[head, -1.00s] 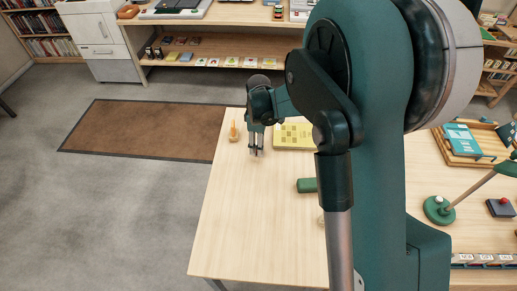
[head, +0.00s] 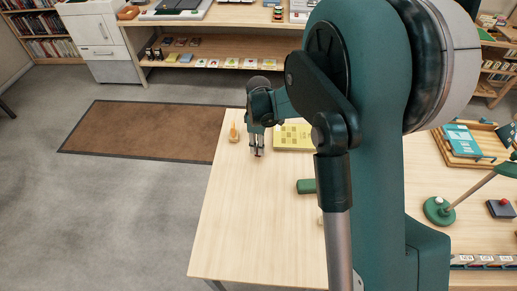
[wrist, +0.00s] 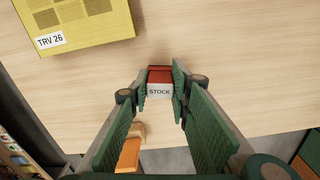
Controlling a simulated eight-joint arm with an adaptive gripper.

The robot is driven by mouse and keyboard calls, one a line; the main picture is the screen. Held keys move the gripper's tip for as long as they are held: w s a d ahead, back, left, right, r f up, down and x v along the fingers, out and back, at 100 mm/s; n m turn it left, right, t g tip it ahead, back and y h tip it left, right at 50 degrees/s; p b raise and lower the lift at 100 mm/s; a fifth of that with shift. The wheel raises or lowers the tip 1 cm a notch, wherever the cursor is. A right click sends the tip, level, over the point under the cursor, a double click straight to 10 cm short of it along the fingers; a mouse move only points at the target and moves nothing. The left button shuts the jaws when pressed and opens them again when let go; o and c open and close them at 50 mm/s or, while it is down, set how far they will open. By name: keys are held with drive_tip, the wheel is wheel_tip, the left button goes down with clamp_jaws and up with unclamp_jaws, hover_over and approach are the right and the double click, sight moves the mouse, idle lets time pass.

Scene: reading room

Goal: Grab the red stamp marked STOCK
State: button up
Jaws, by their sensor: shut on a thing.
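The red stamp (wrist: 160,76) with a white label reading STOCK sits between my fingertips in the wrist view. My gripper (wrist: 160,92) is shut on it, with one green-padded finger at each side. In the head view my gripper (head: 257,151) points down at the far left part of the light wooden table (head: 250,220). The stamp is too small and covered there to make out. I cannot tell whether it still touches the table.
A yellow board labelled TRV 26 (wrist: 75,18) lies close by, right of my gripper in the head view (head: 293,137). An orange-handled object (head: 234,133) stands to its left. A green object (head: 306,186) lies nearer. The table's front left is clear.

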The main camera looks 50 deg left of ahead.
drive_tip(key=shift+r+p, duration=0.5)
drive_tip(key=shift+r, duration=4.5)
